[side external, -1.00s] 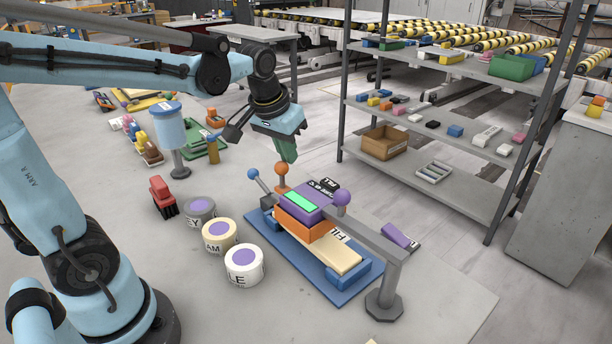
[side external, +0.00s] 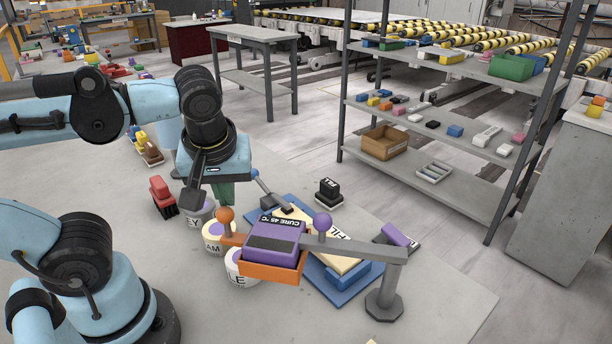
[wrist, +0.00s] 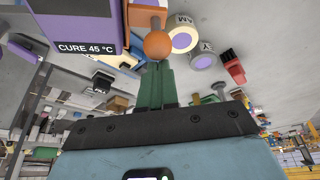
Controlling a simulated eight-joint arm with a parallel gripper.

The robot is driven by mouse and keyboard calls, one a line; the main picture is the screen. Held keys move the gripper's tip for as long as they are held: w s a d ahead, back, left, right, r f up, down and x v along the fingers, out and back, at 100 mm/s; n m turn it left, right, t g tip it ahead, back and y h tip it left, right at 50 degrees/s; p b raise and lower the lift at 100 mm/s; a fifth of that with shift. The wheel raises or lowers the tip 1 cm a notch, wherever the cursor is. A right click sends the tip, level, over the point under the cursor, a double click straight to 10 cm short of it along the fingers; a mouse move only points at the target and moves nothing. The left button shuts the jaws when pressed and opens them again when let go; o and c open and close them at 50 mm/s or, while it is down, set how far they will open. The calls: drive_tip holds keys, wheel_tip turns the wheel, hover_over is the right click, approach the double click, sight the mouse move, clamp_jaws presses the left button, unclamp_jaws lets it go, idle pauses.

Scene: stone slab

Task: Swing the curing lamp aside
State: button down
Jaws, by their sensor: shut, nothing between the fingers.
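The curing lamp (side external: 274,240) is a purple box labelled "CURE 45 °C" with an orange lower part, on a grey arm (side external: 350,248) from a post (side external: 384,290) at the right. It hangs over the front left of the blue tray, partly in front of the tubs. An orange ball knob (side external: 225,214) sticks out at its left end; the knob also shows in the wrist view (wrist: 157,45). My gripper (wrist: 155,72), with green fingers, is shut and empty, its tips right at the knob. In the side view the fingers are partly hidden behind my wrist.
A blue tray (side external: 330,294) holds a cream slab (side external: 345,262). Tubs marked Y (side external: 197,222), AM and E stand left of the lamp. A red brush (side external: 163,196) and a black stamp-like block (side external: 328,191) stand nearby. A purple block (side external: 395,234) lies behind the post.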

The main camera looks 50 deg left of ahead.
drive_tip(key=s+d+n+g, duration=0.1)
drive_tip(key=s+d+n, duration=0.3)
drive_tip(key=s+d, duration=0.5)
drive_tip(key=shift+d+y, duration=0.3)
drive_tip(key=shift+d, duration=0.35)
